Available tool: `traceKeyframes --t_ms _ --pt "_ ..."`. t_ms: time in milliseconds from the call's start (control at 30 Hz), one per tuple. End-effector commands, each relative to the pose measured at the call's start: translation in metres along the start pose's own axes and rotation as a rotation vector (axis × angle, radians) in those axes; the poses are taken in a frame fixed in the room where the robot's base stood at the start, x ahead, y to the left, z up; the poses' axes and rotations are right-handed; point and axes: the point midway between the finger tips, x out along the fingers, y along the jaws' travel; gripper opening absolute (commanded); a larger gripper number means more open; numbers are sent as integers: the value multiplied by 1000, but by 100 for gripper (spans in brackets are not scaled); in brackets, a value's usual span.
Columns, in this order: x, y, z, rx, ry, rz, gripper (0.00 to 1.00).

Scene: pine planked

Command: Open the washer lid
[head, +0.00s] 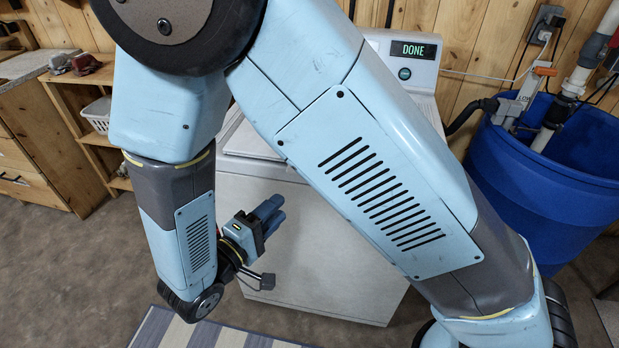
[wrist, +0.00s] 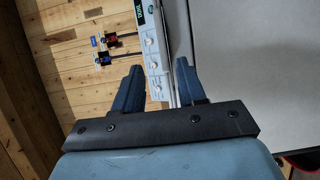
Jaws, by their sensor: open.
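The white washer (head: 290,245) stands behind my arm in the head view. Its back console (head: 421,77) carries a lit display (head: 413,50) reading "DONE". The lid (head: 250,142) shows only in part at the top left of the washer and looks closed; my arm hides most of it. My gripper (head: 272,212) is open and empty, in front of the washer's front face and below the lid. In the wrist view, my gripper's two fingers (wrist: 160,84) point toward the console (wrist: 152,45) with its knobs. A broad grey-white washer surface (wrist: 240,65) fills the right side.
A blue tub (head: 550,190) with pipes stands right of the washer. Wooden shelves with a white basket (head: 97,114) stand at left. A striped rug (head: 205,330) lies on the floor in front. Red and blue taps (wrist: 108,48) are on the plank wall.

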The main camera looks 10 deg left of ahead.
Motion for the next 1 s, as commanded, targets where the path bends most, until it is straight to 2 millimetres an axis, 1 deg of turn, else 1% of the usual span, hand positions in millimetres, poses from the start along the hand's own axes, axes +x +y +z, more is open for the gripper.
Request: traceKeyframes --t_ms 67,133,267,800,1000 --pt "-5 -4 -2 2 21 10 40" --pt "-3 -4 -3 5 26 13 40" --pt "10 -4 -3 6 24 14 40" --pt "102 -2 -5 5 23 12 40" --pt "123 -2 -6 5 24 12 40"
